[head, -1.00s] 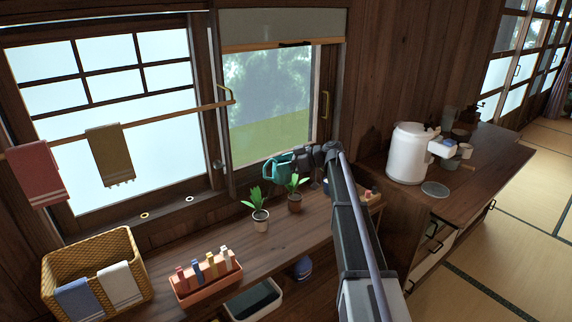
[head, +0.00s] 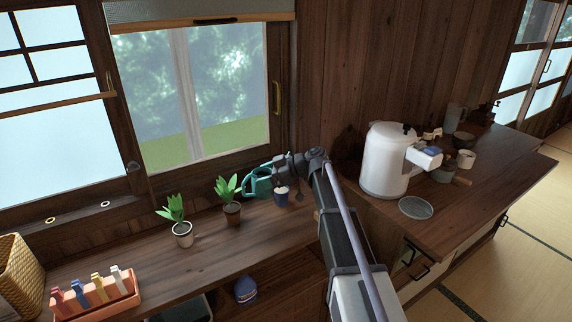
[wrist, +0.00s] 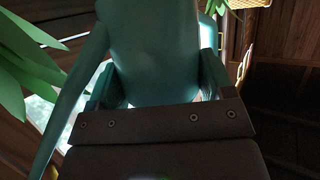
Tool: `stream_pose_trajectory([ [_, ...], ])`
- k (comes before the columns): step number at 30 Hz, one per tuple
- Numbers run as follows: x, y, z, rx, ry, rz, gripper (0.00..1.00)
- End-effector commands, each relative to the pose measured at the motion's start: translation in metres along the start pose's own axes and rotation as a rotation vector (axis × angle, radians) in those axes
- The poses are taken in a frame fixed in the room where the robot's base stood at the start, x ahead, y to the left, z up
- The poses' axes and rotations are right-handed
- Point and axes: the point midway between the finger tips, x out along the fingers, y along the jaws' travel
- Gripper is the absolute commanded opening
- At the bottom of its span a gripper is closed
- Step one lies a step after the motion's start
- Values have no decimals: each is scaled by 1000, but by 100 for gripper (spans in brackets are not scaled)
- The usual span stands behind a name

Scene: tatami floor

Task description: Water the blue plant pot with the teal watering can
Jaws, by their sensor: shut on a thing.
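The teal watering can (head: 259,184) is held in my gripper (head: 281,165), near the window end of the shelf. In the wrist view, its teal body (wrist: 152,50) fills the middle between my gripper's fingers (wrist: 155,85). The blue plant pot (head: 281,197) stands on the shelf just right of the can and below my gripper. Its top looks pale, and its plant is not clearly visible behind my gripper and wrist. I cannot tell whether the can touches the pot or whether water is flowing.
A brown pot (head: 232,213) and a white pot (head: 183,239), both with green plants, stand left of the can. A white kettle (head: 384,166) stands on the right counter. The shelf's front middle is clear.

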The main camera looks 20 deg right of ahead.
Motion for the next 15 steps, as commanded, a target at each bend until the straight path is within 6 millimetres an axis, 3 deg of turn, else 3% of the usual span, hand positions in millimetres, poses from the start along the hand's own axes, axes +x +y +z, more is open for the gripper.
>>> stream_pose_trajectory([
  [3,30,-39,16,-23,-5,-44,43],
  [7,52,-69,22,-42,-11,-82,43],
  [10,59,-80,23,-50,-13,-97,43],
  [15,61,-82,21,-52,-14,-101,43],
])
